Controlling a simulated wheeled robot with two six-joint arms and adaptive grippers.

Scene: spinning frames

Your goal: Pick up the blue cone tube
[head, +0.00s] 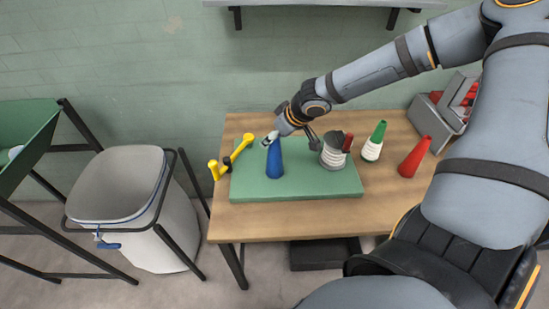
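The blue cone tube (275,160) stands upright on a green mat (245,185) on the wooden table. My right arm comes in from the upper right. Its gripper (274,138) is right at the top of the blue cone, and a light fingertip overlaps the tip. Whether the fingers touch or grip the cone is too small to tell. My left gripper is not in view.
A white ribbed spool (334,157) with dark and red parts stands right of the blue cone. Beyond it are a green-and-white cone (373,145) and a red cone (414,158). A yellow handled thing (240,148) lies left. A grey bin (150,215) stands left of the table.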

